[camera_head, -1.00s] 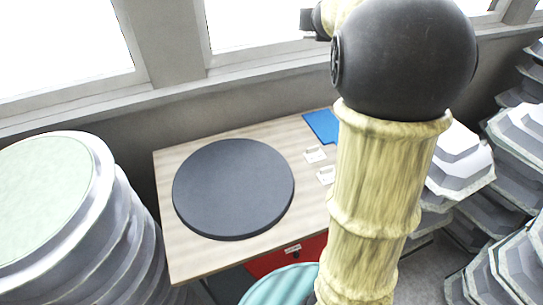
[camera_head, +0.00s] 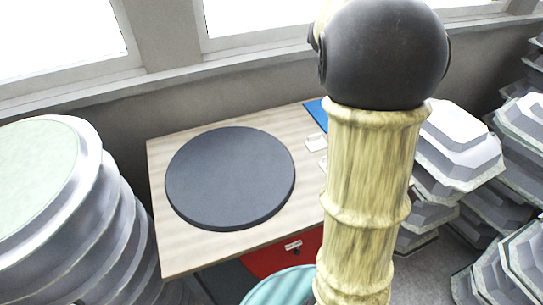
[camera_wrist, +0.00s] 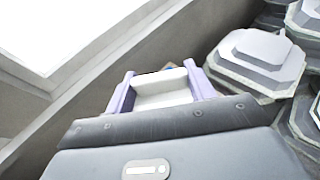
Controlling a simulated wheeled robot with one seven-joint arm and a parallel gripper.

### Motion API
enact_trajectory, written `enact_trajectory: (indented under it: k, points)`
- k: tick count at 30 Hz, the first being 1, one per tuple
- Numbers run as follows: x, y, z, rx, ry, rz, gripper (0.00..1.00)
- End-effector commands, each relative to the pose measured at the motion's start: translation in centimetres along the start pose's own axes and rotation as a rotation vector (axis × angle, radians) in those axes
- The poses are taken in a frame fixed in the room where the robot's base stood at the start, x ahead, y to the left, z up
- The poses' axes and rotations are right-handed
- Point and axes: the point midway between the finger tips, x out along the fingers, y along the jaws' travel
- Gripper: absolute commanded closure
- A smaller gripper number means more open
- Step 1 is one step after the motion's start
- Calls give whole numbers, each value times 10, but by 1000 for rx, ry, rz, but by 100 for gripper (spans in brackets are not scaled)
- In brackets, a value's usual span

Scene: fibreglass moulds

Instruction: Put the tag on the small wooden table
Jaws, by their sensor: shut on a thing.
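A wooden table (camera_head: 205,252) with a pale grain top stands left of my arm in the head view. My gripper (camera_wrist: 162,88) shows in the wrist view with two purple fingers shut on a flat white piece, which looks like the tag (camera_wrist: 162,101). The head view does not show my gripper; my arm link covers the right part of the table. The wrist view shows no clear table top under the tag.
A dark round disc (camera_head: 231,178) covers much of the table top. Small white cards (camera_head: 316,142) and a blue sheet (camera_head: 317,113) lie at its right, partly hidden. Stacked moulds stand left (camera_head: 118,225) and right (camera_head: 455,145). A red thing (camera_head: 280,255) is below the table.

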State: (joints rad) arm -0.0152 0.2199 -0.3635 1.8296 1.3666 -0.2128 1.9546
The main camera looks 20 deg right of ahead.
Motion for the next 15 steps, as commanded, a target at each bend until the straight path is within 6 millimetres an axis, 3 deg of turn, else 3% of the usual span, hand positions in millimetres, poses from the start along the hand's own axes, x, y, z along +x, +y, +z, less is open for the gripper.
enact_trajectory:
  k: [1, 15]
  points:
    - [10, -3, -22, 8, 2, -24, 68]
    - [60, -60, -158, 138, 1, -339, 68]
